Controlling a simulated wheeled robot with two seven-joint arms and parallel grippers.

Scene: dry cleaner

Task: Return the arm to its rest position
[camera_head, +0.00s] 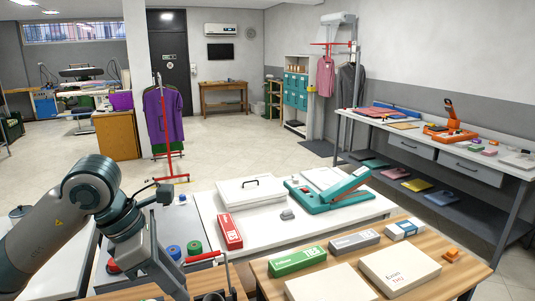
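My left arm (88,195) comes in from the left edge, bends at the elbow, and its forearm drops toward the bottom edge. The gripper at its end is not visible; it is below the frame or hidden. My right arm and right gripper are not in view. The forearm passes in front of a wooden worktable (235,276) at the lower left.
A white table holds a red box (229,231) and a teal press (330,190). The wooden table at the lower right bears a green box (297,260), a grey box (354,241) and a white box (399,270). Blue (174,252) and green (194,248) rolls stand near my forearm.

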